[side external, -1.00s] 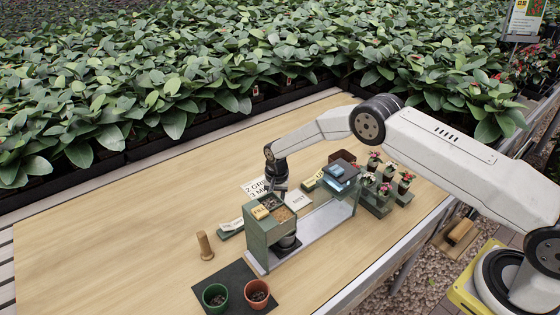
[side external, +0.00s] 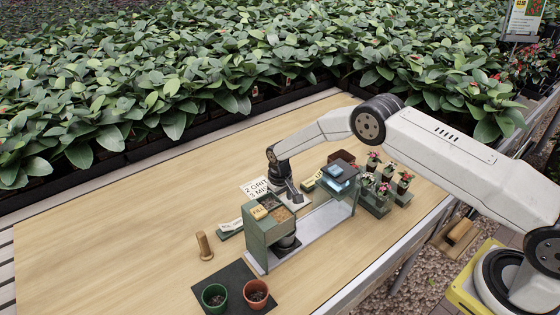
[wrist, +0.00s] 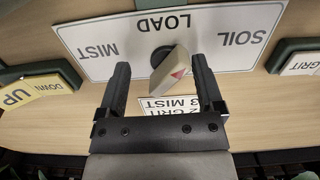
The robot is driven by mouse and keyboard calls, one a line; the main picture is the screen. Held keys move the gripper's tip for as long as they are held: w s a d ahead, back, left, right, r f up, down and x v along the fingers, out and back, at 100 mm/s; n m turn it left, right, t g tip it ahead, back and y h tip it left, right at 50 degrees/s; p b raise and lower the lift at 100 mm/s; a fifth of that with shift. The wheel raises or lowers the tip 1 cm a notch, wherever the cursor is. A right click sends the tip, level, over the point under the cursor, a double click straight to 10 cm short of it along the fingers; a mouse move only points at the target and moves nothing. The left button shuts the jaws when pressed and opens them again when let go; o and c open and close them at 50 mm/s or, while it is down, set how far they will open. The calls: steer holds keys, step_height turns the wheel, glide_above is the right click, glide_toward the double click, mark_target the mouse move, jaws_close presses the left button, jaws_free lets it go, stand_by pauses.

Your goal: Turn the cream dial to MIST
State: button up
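The cream dial (wrist: 170,72), with a red triangle on it, stands on a white plate (wrist: 215,60) in the wrist view. The plate's words MIST, LOAD and SOIL appear upside down: MIST at left, LOAD in the middle, SOIL at right. I cannot tell which word the dial is set to. My gripper (wrist: 160,65) is open, with one finger on each side of the dial. The dial sits closer to the right finger; contact is unclear. In the side view my gripper (side external: 291,196) is low over the plate and hides the dial.
A card reading 2 GRIT, 3 MIST (side external: 256,188) lies nearby.

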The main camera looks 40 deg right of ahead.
steer(key=shift+o, duration=0.4)
steer(key=shift+w+a+r, duration=0.1)
steer(key=shift+w+a, duration=0.1)
steer(key=shift+w, duration=0.05)
steer(key=shift+a+r, duration=0.1)
steer(key=shift+r, duration=0.05)
steer(key=shift+r, duration=3.35)
steer(key=shift+r, duration=0.1)
